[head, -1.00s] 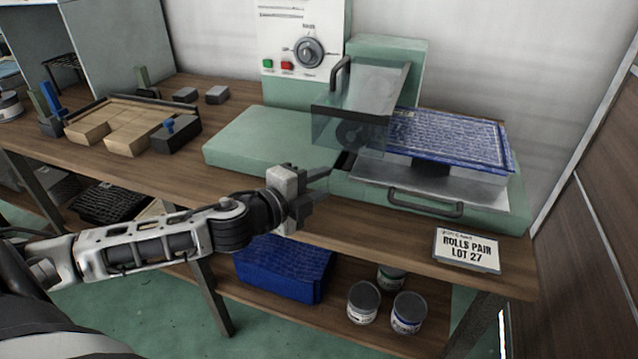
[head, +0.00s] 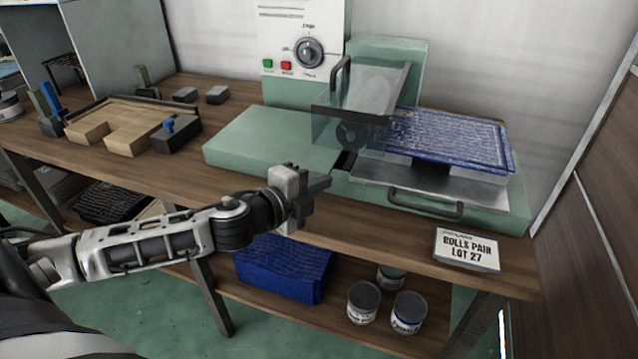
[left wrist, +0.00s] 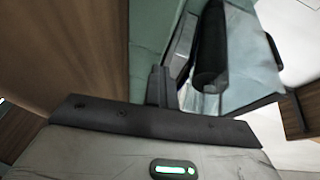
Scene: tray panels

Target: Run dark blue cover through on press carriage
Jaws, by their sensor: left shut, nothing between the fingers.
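The carriage is at the right of the green press (head: 275,140). A clear guard (head: 350,128) with a black handle stands tilted over the carriage's left side. My left gripper (head: 325,184) is shut and empty, in front of the press and left of the carriage handle. In the left wrist view its shut fingers (left wrist: 158,86) show near a black bar (left wrist: 209,45). My right gripper is not in view.
The press panel holds a dial (head: 308,52), a green button (head: 268,63) and a red button (head: 286,65). A sign (head: 466,250) lies at the bench's front right. A wooden block tray (head: 97,106) is at left. Blue stock (head: 283,270) and several tins sit on the shelf below.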

